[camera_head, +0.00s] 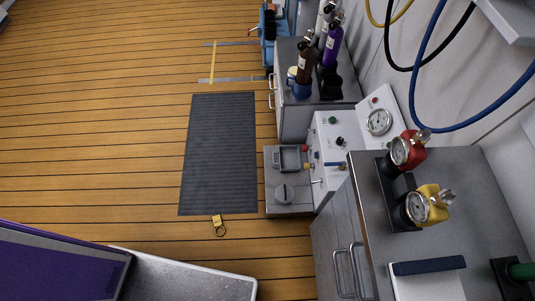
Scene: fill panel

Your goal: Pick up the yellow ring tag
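The yellow ring tag (217,221) lies on the wooden floor in the head camera view, just below the near edge of the dark mat. Its small yellow plate is at the top, and its dark ring is below it, towards the bottom of the picture. It lies apart from other objects. My gripper does not show in this view.
The dark ribbed mat (219,150) lies above the tag. A grey bench unit (290,207) with knobs and gauges stands to the right. A steel cabinet (334,241) is at lower right. Open wooden floor (90,130) spreads to the left.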

